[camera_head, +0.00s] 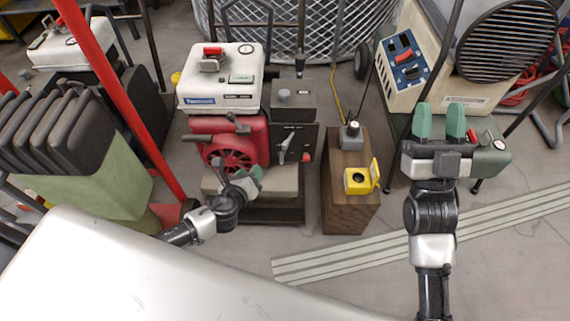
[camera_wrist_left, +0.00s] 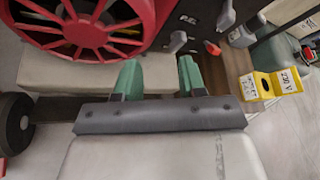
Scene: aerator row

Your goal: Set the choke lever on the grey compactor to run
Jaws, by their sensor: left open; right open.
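A machine in the middle of the head view has a white top cover (camera_head: 220,80), a red engine housing (camera_head: 231,148), a black side panel (camera_head: 293,118) and a grey base. It seems to be the compactor. A light grey lever (camera_head: 286,146) sits slanted on the black panel; a lever also shows at the top of the left wrist view (camera_wrist_left: 227,14). Its markings are unreadable. My left gripper (camera_head: 240,172) is open and empty in front of the red housing, lower left of the lever and apart from it. My right gripper (camera_head: 440,122) is open and empty at the right.
A brown wooden block (camera_head: 345,200) with a yellow box (camera_head: 358,180) stands right of the machine. A red pole (camera_head: 120,95) and green machine (camera_head: 95,170) are at left. A beige unit (camera_head: 440,75) stands behind my right gripper.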

